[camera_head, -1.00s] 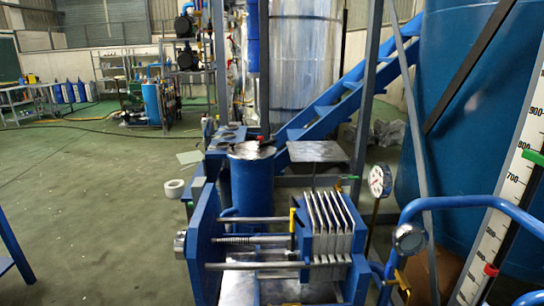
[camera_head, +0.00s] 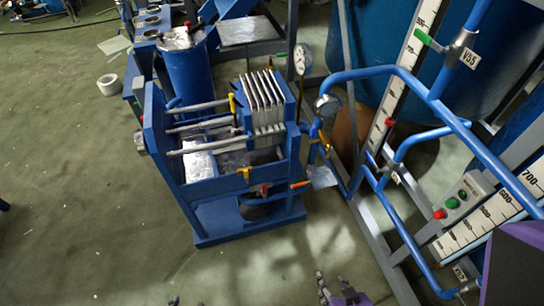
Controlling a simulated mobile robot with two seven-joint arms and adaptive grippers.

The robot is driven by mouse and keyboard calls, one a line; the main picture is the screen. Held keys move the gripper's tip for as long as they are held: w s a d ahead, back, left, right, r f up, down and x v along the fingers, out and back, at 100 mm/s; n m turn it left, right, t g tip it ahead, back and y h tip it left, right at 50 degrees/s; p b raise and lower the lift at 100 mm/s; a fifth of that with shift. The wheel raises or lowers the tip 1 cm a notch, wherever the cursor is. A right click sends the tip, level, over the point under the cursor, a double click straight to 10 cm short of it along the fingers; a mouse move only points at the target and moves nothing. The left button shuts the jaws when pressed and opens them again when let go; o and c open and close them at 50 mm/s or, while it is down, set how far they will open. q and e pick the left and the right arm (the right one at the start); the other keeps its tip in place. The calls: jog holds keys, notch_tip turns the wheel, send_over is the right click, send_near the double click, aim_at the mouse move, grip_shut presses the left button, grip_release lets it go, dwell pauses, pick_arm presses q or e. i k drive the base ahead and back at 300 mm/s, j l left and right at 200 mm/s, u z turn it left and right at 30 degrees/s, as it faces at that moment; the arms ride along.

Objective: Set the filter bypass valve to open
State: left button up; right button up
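The blue plate filter (camera_head: 258,130) stands left of the middle, with white plates clamped in its frame. Small handles show on and near it: a yellow one (camera_head: 244,174), a red one (camera_head: 264,190) and an orange one (camera_head: 300,184). No label tells which is the filter bypass valve. My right gripper (camera_head: 334,289) is at the bottom edge, well below the filter, its two fingertips apart with nothing seen between them. Only a small tip of my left gripper (camera_head: 174,300) shows at the bottom edge; the rest is out of frame.
A round gauge (camera_head: 302,58) stands behind the filter.

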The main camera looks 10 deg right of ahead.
aim_at(303, 184)
jog(key=i+z, duration=0.15)
jog(key=z, duration=0.2)
jog(key=i+z, duration=0.2)
jog(key=z, duration=0.15)
